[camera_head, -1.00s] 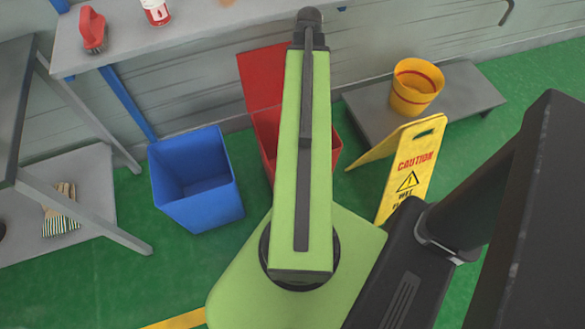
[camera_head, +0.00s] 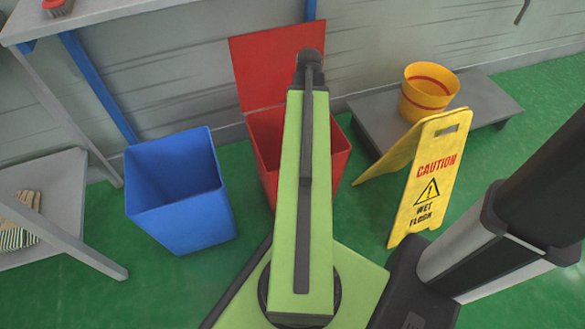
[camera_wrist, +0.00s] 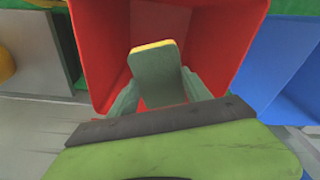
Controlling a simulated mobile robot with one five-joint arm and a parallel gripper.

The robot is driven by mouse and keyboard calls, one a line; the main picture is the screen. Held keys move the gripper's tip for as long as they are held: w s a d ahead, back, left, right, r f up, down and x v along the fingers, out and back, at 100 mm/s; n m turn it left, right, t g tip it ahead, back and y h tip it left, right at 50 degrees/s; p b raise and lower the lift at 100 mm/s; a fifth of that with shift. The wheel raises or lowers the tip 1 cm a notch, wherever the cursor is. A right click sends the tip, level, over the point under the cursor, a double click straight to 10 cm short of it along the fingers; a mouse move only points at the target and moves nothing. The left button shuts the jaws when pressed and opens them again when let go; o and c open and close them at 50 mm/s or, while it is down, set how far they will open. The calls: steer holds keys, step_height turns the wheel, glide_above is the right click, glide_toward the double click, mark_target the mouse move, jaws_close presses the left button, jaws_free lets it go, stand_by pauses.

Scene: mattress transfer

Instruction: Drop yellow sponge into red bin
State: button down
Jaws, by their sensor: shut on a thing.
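The red bin (camera_head: 340,165) stands on the green floor by the wall, its lid raised against the wall. My green arm covers its middle in the head view. In the wrist view, my gripper (camera_wrist: 162,92) is shut on the sponge (camera_wrist: 157,73), whose grey-green face and thin yellow top edge show. The sponge appears over the opening of the red bin (camera_wrist: 228,40), between its side walls. In the head view, my gripper and the sponge are hidden behind the arm.
An open blue bin (camera_head: 180,195) stands left of the red bin. A yellow caution sign (camera_head: 428,185) stands to the right. A yellow bucket (camera_head: 428,95) sits on a low grey platform (camera_head: 485,100). A grey shelf (camera_head: 60,200) is at the left.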

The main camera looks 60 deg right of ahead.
step_height(320, 180, down, 5)
steer(key=b, duration=0.4)
steer(key=shift+c, duration=2)
jaws_free()
steer(key=shift+r, duration=0.1)
step_height(320, 180, up, 17)
steer(key=s+p, duration=0.2)
steer(key=p, duration=1.5)
steer(key=shift+a, duration=0.3)
